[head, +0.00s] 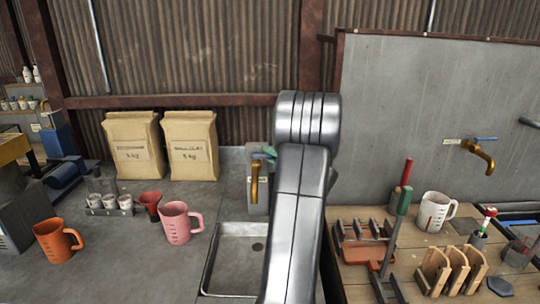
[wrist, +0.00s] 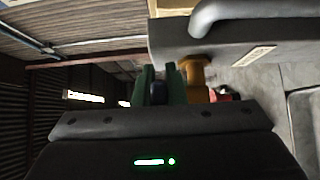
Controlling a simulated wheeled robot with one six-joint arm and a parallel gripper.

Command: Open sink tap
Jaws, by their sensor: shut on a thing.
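The sink tap (head: 255,184) is a brass spout on a grey panel above the metal sink (head: 224,262) in the head view. Its brass body (wrist: 194,76) shows in the wrist view just right of my fingers. My gripper (wrist: 159,88) has green fingers and is shut on the tap's dark blue lever (wrist: 158,93). In the head view my silver arm covers most of the gripper and the right part of the sink. Only a bit of green fingertip shows at the top of the tap.
A second brass tap (head: 479,154) with a blue lever is on the right wall panel. A pink jug (head: 177,224), a red cup (head: 150,203) and an orange jug (head: 54,242) stand left of the sink. Two paper bags (head: 133,150) stand behind. A wooden bench (head: 350,284) with tools is at right.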

